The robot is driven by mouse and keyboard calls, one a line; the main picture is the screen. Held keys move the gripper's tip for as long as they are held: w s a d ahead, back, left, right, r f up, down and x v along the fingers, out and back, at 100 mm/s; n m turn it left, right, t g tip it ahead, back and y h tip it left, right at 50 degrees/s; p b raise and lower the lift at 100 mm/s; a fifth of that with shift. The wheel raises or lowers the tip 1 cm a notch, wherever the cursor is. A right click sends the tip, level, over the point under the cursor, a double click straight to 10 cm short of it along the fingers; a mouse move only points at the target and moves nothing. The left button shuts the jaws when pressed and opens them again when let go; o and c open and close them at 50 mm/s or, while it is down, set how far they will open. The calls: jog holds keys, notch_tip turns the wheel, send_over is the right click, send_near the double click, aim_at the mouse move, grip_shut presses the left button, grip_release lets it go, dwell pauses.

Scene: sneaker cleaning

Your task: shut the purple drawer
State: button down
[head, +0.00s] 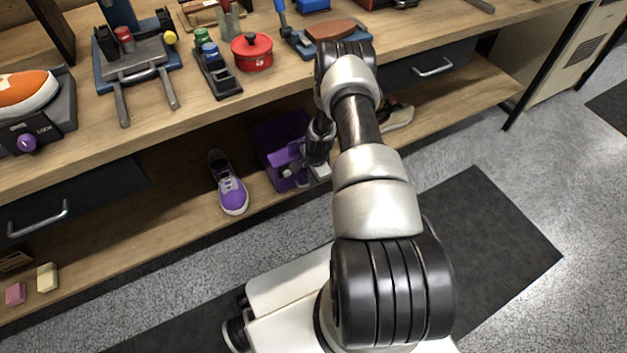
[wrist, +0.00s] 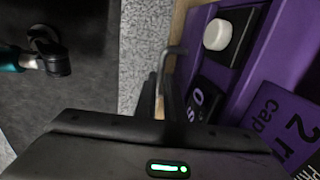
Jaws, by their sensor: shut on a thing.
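The purple drawer (head: 284,166) is in a purple unit (head: 275,136) on the lower shelf, left of my arm. In the wrist view the drawer (wrist: 196,20) stands open, with its inside showing from above. Its grey handle (wrist: 176,49) is at the fingertips of my gripper (wrist: 160,85). My gripper is shut on this handle; the exact contact is dark and partly hidden. In the head view my gripper (head: 298,176) is at the drawer's front, and my arm hides part of the unit's right side.
The drawer holds a white round piece (wrist: 217,34) on a black block and a purple box with lettering (wrist: 285,125). A purple sneaker (head: 229,186) lies left of the unit. Another shoe (head: 398,117) is to the right. The workbench top (head: 290,85) overhangs the shelf.

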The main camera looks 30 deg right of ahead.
jog(key=c, duration=1.8)
grip_release()
jog(key=shift+w, duration=0.3)
jog(key=shift+c, duration=0.2)
jog(key=shift+r, duration=0.1)
notch_tip(320, 180, up, 12)
jog(key=s+p, duration=0.2)
jog(key=p, duration=0.1)
jog(key=shift+s+p, duration=0.15)
jog(key=shift+p, duration=0.15)
jog(key=shift+d+f, duration=0.1)
jog(key=shift+f, duration=0.1)
